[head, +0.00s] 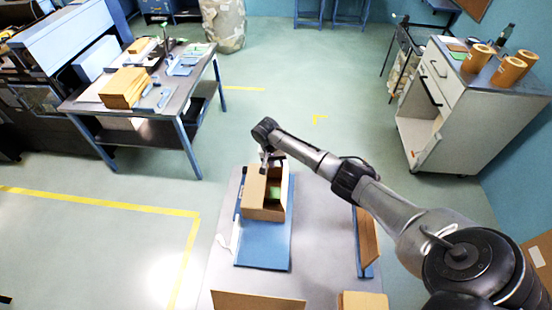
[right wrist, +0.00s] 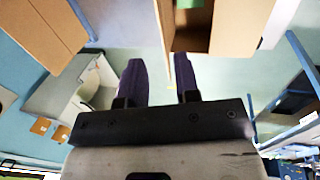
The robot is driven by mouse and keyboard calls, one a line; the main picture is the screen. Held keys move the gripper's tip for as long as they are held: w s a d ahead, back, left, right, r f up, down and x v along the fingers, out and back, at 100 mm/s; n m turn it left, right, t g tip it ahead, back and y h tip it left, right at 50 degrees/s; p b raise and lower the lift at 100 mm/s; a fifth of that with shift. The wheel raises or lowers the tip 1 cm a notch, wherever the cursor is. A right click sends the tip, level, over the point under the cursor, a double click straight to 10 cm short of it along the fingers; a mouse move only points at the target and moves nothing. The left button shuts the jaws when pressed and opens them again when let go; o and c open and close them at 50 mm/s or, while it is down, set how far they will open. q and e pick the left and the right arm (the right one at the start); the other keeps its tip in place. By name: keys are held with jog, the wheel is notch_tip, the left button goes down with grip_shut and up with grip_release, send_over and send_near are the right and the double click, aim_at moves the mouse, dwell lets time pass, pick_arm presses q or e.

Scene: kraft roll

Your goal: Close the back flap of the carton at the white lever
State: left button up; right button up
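The brown carton (head: 264,214) sits on a blue board on the grey table in the head view. A cardboard panel (head: 253,190) covers its left part. Its right part is open, and a green item (head: 275,192) shows inside. A white lever (head: 227,244) lies by the board's left edge. My right gripper (head: 266,166) is at the carton's far edge, pointing down. In the right wrist view its two dark fingers (right wrist: 160,78) are apart, with the carton (right wrist: 232,28) just beyond them. A cardboard edge shows between the fingers; contact cannot be told. My left gripper is out of view.
The blue board (head: 263,245) is bare in front of the carton. An upright brown panel (head: 367,240) stands at the table's right. More cardboard (head: 258,301) shows at the near edge. A cabinet (head: 440,110) with brown rolls stands at the back right, and a workbench (head: 150,90) at the left.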

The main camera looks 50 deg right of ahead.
aim_at(283, 178)
jog(key=shift+v, duration=1.05)
